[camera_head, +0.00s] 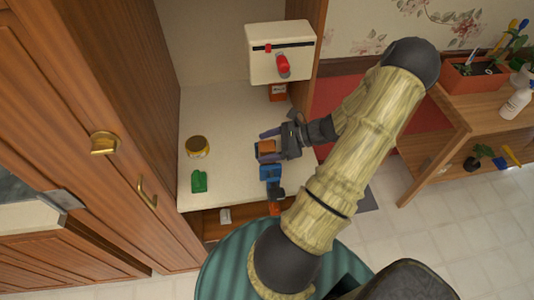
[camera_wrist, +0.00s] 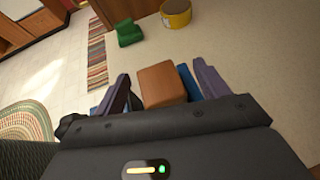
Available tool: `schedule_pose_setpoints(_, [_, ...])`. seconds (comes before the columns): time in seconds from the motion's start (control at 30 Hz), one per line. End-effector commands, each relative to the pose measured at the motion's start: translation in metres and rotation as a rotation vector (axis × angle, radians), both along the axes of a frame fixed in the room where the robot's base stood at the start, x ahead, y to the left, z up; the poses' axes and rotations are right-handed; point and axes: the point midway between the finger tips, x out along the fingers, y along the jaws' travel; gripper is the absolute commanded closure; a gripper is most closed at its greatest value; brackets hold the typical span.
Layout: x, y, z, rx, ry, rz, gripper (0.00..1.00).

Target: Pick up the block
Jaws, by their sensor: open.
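A brown block (camera_head: 266,147) is on the pale shelf surface in the head view. My gripper (camera_head: 268,146) is open around it, with a purple finger on either side. In the wrist view the block (camera_wrist: 161,84) sits between the two spread fingertips (camera_wrist: 163,82), with gaps to both fingers. Its lower part is hidden by the gripper body. I cannot tell whether the block touches the surface.
A blue object (camera_head: 270,173) stands right beside the gripper. A green item (camera_head: 199,181) and a yellow tin (camera_head: 197,146) lie to the left, with free surface around them. A white box (camera_head: 280,52) is behind. A wooden cabinet door (camera_head: 90,90) bounds the left.

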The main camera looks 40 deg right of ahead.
Motion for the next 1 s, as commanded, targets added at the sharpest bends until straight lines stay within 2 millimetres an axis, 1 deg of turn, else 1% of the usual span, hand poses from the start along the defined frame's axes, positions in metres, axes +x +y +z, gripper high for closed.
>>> schedule_pose_setpoints(0.37, [0.0007,0.0015,0.0002,0.0,0.0,0.004,0.26])
schedule_pose_setpoints(0.4, [0.0006,0.0014,0.0002,0.0,0.0,0.004,0.28])
schedule_pose_setpoints(0.47, [0.0006,0.0014,0.0002,0.0,0.0,0.004,0.4])
schedule_pose_setpoints(0.5, [0.0005,0.0013,0.0002,0.0,0.0,0.004,0.48])
schedule_pose_setpoints(0.57, [0.0006,0.0013,0.0002,0.0,0.0,0.004,0.6])
schedule_pose_setpoints(0.6, [0.0006,0.0013,0.0002,0.0,0.0,0.004,0.68])
schedule_pose_setpoints(0.7, [0.0008,0.0007,0.0001,0.0,0.0,0.004,0.84])
schedule_pose_setpoints(1.0, [0.0012,-0.001,0.0006,-0.004,-0.001,0.0,0.84])
